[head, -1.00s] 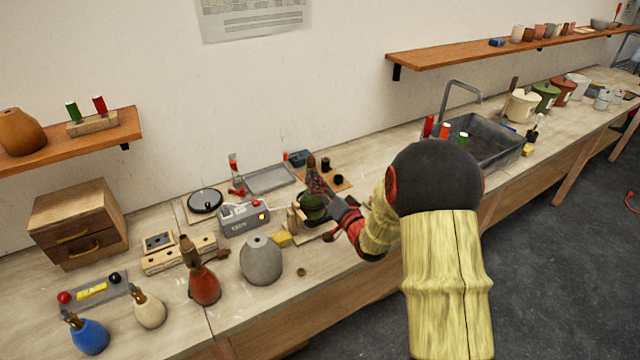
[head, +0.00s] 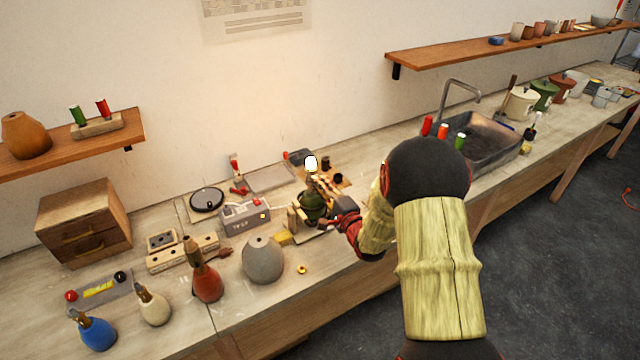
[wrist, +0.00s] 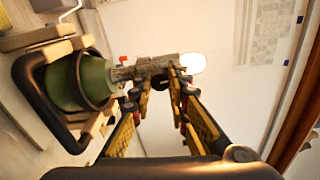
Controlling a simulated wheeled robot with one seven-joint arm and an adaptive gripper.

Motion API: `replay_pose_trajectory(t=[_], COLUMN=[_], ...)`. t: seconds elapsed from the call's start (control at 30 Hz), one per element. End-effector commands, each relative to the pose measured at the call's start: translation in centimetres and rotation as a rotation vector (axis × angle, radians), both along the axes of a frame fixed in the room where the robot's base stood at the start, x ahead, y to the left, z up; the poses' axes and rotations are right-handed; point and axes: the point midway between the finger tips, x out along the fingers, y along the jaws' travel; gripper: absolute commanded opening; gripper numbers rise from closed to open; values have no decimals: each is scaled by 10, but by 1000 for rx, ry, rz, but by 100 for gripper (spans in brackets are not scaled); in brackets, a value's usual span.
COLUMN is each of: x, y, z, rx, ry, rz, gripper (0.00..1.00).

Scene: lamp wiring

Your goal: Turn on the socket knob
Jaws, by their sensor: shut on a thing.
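A green lamp body (head: 311,207) stands in a wooden holder on the bench, and it also shows in the wrist view (wrist: 80,82), ringed by a dark clamp band. A socket (wrist: 147,70) joins its neck to a bulb (head: 311,163) that glows white; the bulb also shows in the wrist view (wrist: 192,63). My gripper (wrist: 160,82) is at the socket, its fingertips closed in on the side where the knob sits. The knob itself is mostly hidden between the fingertips.
A grey test box (head: 245,217) with a red button stands left of the lamp, close to a grey vase (head: 262,260). A red bottle-shaped lamp body (head: 207,282) stands farther left. The sink (head: 490,140) is to the right.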

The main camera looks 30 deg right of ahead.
Motion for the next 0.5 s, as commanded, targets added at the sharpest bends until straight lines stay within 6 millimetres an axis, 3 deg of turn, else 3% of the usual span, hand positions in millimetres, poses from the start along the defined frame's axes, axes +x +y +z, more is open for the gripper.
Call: replay_pose_trajectory(t=[0.5], x=[0], y=[0], z=[-2], rx=[118], ry=[2], rz=[-2], gripper=[0])
